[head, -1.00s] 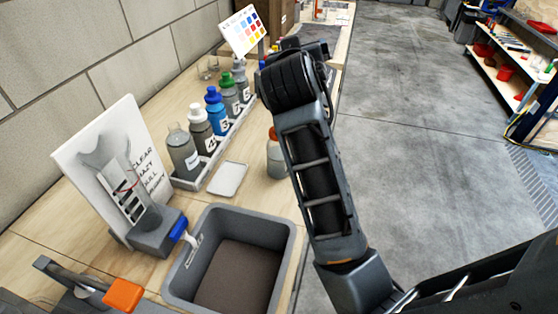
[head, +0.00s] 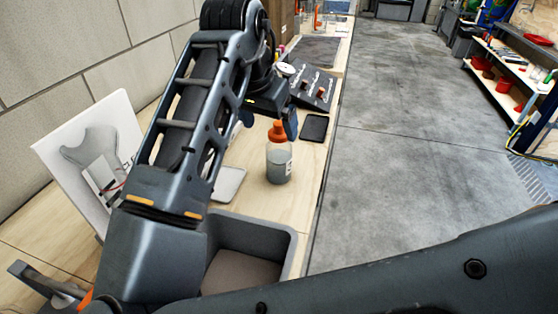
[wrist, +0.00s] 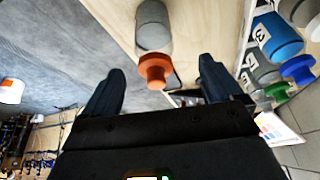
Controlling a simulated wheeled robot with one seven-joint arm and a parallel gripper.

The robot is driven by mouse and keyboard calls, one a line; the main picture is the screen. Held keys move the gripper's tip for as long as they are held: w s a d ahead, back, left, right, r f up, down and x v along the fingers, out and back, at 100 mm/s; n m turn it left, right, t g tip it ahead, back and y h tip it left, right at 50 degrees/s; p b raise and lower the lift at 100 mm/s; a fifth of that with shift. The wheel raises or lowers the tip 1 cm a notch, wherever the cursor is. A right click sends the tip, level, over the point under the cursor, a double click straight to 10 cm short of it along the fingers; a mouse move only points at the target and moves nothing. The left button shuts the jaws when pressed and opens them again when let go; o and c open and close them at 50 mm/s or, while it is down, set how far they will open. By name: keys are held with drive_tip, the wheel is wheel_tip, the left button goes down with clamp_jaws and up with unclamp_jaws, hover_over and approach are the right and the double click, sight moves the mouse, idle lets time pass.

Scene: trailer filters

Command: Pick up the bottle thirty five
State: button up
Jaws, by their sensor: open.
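A clear bottle with grey contents and an orange cap (head: 278,155) stands upright on the wooden bench near its right edge. The number on its white label is too small to read. In the wrist view the same bottle (wrist: 153,30) is at top centre, its orange cap pointing toward my gripper. My gripper (wrist: 161,66) is open and empty, with one dark finger on each side of the cap's line. In the head view my gripper (head: 268,118) is just behind the bottle, partly hidden by my arm. I cannot tell whether it touches the bottle.
A grey bin (head: 255,232) stands at the front of the bench. A flat pale tray (head: 229,183) lies left of the bottle. A dark flat pad (head: 314,127) and a control box (head: 310,88) lie behind. Numbered bottles, one blue (wrist: 275,38), show in the wrist view.

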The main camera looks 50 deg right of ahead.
sight(276, 134)
drive_tip(key=shift+s+x, duration=0.2)
drive_tip(key=shift+x, duration=1.5)
drive_tip(key=shift+s+x, duration=0.15)
drive_tip(key=shift+x, duration=1.55)
drive_tip(key=shift+d, duration=0.1)
drive_tip(key=c, duration=1.3)
drive_tip(key=shift+c, duration=0.6)
drive_tip(key=shift+r, duration=0.1)
